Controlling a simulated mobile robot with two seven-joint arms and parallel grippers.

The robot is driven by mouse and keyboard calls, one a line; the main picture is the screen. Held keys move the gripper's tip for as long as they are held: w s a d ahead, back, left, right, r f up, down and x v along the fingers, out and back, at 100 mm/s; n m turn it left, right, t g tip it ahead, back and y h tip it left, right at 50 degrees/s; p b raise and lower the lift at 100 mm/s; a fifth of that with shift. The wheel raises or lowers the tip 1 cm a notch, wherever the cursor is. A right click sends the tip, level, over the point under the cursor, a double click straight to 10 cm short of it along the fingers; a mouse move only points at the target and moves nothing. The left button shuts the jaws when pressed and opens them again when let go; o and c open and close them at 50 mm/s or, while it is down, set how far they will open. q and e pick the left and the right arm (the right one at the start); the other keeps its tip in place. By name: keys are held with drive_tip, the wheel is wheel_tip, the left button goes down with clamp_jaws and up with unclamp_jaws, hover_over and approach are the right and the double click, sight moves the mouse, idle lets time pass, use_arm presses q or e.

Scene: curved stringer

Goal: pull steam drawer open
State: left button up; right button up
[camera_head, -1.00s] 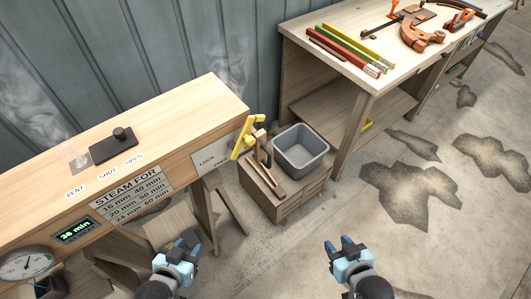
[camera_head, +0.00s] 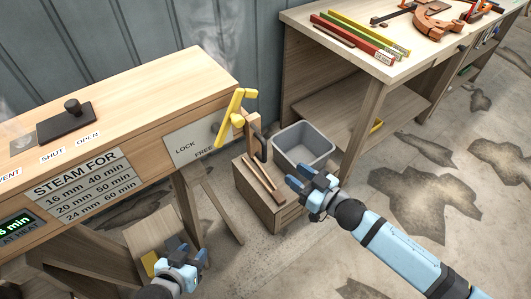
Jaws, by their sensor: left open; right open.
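The wooden steam box (camera_head: 150,92) runs along the left, with a "STEAM FOR" time chart (camera_head: 88,186) and a "LOCK / FREE" plate (camera_head: 198,142) on its front. A yellow lever or handle (camera_head: 232,118) stands at its right end, with a wooden grip and dark bracket beside it. I cannot tell which part is the drawer front. My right gripper (camera_head: 303,180) is open and empty, to the right of and below the yellow handle, apart from it. My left gripper (camera_head: 184,252) is open and empty, low in front of the box.
A small wooden cabinet (camera_head: 263,212) with sticks on top stands below the handle, next to a grey bin (camera_head: 303,147). A workbench (camera_head: 312,42) with coloured bars and clamps stands behind at the right. A black-knobbed slide (camera_head: 66,122) sits on the box. The stained floor at right is clear.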

sight(266, 153)
drive_tip(key=x, duration=1.2)
drive_tip(key=shift+w, duration=0.1)
clamp_jaws()
